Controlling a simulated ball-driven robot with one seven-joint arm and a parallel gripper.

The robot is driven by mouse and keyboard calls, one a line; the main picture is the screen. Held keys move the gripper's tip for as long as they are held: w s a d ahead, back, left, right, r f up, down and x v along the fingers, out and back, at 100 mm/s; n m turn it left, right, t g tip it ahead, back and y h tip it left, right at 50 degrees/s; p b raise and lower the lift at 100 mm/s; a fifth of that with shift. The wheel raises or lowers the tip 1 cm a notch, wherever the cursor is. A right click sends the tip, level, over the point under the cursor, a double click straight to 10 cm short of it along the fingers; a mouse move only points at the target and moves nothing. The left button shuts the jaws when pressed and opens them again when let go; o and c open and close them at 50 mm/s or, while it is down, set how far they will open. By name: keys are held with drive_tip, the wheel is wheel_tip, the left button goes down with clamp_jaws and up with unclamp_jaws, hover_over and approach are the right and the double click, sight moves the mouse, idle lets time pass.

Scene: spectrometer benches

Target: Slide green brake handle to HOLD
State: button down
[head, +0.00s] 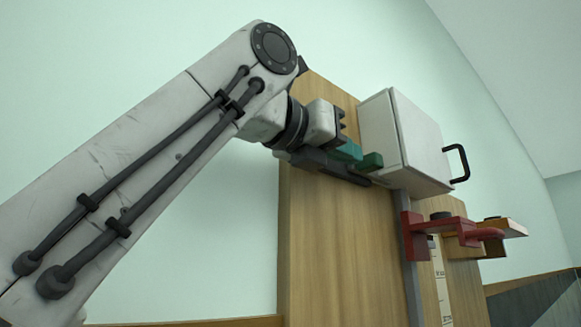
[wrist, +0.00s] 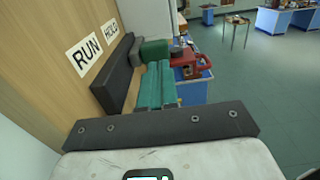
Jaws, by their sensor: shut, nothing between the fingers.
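The green brake handle (wrist: 154,48) is a dark green block at the far end of a dark rail (wrist: 116,72) on the wooden panel. It also shows in the head view (head: 373,161), just right of my fingertips. White labels RUN (wrist: 84,54) and HOLD (wrist: 111,29) are on the panel; HOLD is the farther one, nearer the handle. My gripper (wrist: 157,66) is shut and empty, its teal fingers side by side along the rail. The tips are right at the handle's near side; I cannot tell whether they touch. My gripper also shows in the head view (head: 350,151).
A white box (head: 408,140) with a black handle is mounted just beyond the brake handle. A red bracket (head: 440,228) and a wooden shelf (head: 512,228) stick out below it.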

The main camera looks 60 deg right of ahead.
drive_tip(key=b+v, duration=0.2)
drive_tip(key=v, duration=0.9)
drive_tip(key=shift+w, duration=0.15)
